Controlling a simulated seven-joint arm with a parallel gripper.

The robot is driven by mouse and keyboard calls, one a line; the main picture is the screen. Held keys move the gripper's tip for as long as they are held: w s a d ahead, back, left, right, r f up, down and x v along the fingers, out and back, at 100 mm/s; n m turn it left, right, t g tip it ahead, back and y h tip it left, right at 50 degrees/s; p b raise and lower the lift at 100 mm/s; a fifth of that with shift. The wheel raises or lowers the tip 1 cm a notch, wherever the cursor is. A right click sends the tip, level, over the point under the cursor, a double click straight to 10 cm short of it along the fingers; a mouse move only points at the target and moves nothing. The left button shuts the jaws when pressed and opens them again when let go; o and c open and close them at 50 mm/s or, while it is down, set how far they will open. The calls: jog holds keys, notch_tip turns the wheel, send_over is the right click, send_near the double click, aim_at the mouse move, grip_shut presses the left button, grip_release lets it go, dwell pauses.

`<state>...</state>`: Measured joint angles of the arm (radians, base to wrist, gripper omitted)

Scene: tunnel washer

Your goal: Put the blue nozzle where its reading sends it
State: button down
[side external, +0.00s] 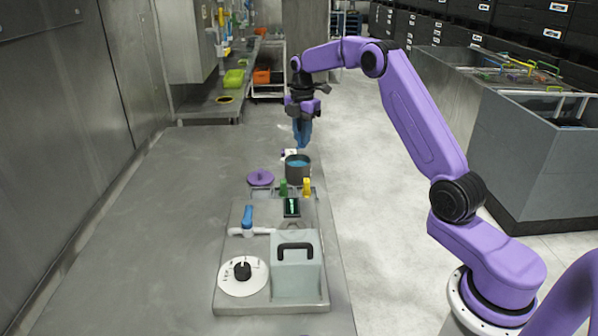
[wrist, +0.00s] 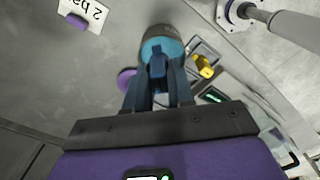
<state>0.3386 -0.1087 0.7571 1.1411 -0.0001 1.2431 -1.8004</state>
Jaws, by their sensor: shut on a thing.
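My gripper (side external: 302,134) hangs fingers-down above the far part of the bench, above a dark grey pot (side external: 298,173). In the wrist view, its fingers (wrist: 158,98) are shut on the blue nozzle (wrist: 157,63), held between the tips. In the wrist view the nozzle overlaps the pot (wrist: 168,31), which has a light blue inside; its exact height above the pot is unclear. A dark display (side external: 292,207) with green marks stands nearer; it also shows in the wrist view (wrist: 213,96), unreadable.
A green nozzle (side external: 283,187) and a yellow nozzle (side external: 306,186) stand between pot and display. A purple disc (side external: 260,178) lies left of the pot, a white card (side external: 289,154) behind it. A blue-handled valve (side external: 247,217), dial (side external: 243,274) and grey box (side external: 298,268) sit nearer. The left bench is clear.

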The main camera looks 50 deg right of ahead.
jog(key=c, duration=0.9)
grip_release()
notch_tip(320, 180, up, 12)
jog(key=shift+f, duration=0.1)
